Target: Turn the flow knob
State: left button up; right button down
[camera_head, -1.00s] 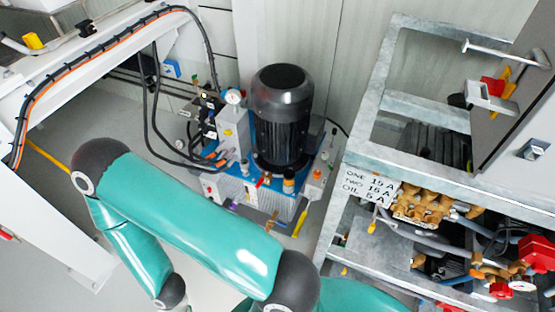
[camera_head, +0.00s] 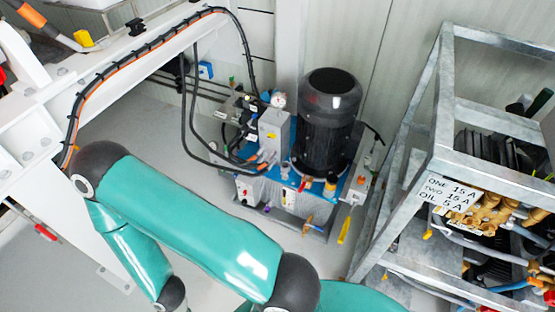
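I cannot pick out the flow knob for certain. A hydraulic unit with a black motor (camera_head: 330,120) stands on the floor in the middle of the view. Its blue base (camera_head: 300,185) carries a grey valve box (camera_head: 273,135), a round gauge (camera_head: 278,99) and several small coloured fittings. A teal arm of mine crosses the lower left, in front of the floor before the unit. Neither gripper shows, so their state is hidden.
A galvanised frame (camera_head: 440,120) with brass pump parts (camera_head: 487,212) and a hand-written sign (camera_head: 447,192) stands on the right. A white beam with cables (camera_head: 110,75) runs along the left. Grey floor (camera_head: 150,125) is clear between the beam and the unit.

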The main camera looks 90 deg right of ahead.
aim_at(367, 161)
jog(key=i, duration=1.2)
jog(key=u, duration=1.25)
jog(key=i, duration=0.2)
jog(key=z, duration=3.4)
jog(key=i, duration=0.2)
jog(key=z, duration=2.05)
jog(key=k, duration=0.6)
jog(key=z, duration=0.35)
jog(key=i, duration=1.65)
jog(key=u, duration=0.35)
